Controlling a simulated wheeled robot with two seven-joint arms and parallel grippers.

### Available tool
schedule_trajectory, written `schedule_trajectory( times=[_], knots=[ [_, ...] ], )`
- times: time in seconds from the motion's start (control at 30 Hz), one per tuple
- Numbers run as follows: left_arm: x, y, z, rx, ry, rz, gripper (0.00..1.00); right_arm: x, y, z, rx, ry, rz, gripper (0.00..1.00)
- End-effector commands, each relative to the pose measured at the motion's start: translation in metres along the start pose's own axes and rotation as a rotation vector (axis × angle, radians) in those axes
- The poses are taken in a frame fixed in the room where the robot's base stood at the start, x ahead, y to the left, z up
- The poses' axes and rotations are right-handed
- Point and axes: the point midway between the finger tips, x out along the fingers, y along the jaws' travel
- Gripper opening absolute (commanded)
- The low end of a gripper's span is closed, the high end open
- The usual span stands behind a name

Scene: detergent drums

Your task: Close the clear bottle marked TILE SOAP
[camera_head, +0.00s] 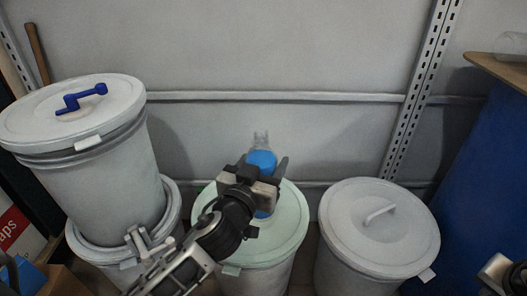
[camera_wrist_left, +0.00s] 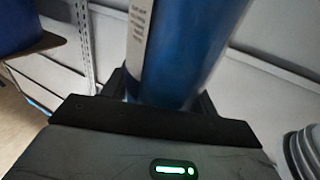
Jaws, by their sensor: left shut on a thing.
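My left gripper (camera_head: 264,176) reaches in over the middle drum and is shut on a blue bottle (camera_head: 262,160). The bottle's blue body (camera_wrist_left: 190,45) rises between the fingers in the left wrist view, with a pale label strip (camera_wrist_left: 138,35) whose print I cannot read. A greyish, see-through shape (camera_head: 261,139) shows at the bottle's far end in the head view. I cannot tell whether it is a cap or an open neck. No TILE SOAP marking is legible. Part of my right gripper (camera_head: 497,270) shows at the lower right edge; its fingers are unclear.
The middle drum (camera_head: 290,225) has a pale green lid. A white lidded drum (camera_head: 375,225) stands to its right. Stacked drums with a blue crank handle (camera_head: 80,98) stand left.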

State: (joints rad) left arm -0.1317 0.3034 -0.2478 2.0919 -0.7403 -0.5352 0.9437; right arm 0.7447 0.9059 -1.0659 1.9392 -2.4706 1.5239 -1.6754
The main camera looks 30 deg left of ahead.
Motion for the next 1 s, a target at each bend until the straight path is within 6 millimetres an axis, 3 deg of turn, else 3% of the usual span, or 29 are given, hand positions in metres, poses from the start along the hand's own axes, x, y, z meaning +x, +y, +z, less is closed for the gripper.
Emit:
schedule_trajectory(
  times=[0.1, 0.33, 0.87, 0.9, 1.0],
  knots=[
    [-0.02, 0.009, -0.013, -0.003, 0.005, 0.0, 0.18, -0.007, 0.0, -0.003, 0.0, 0.0, 0.0, 0.09],
    [-0.043, 0.02, -0.023, -0.001, 0.006, 0.0, 0.18, -0.011, 0.0, -0.004, 0.0, 0.0, 0.0, 0.09],
    [-0.049, 0.023, -0.026, 0.002, 0.008, 0.0, 0.18, -0.011, 0.0, -0.005, 0.0, 0.0, 0.0, 0.09],
    [-0.049, 0.023, -0.026, 0.002, 0.008, 0.0, 0.48, -0.011, 0.0, -0.005, 0.0, 0.0, 0.0, 0.09],
    [-0.049, 0.023, -0.026, 0.002, 0.008, 0.0, 0.2, -0.011, 0.0, -0.005, 0.0, 0.0, 0.0, 0.09]
  ],
)
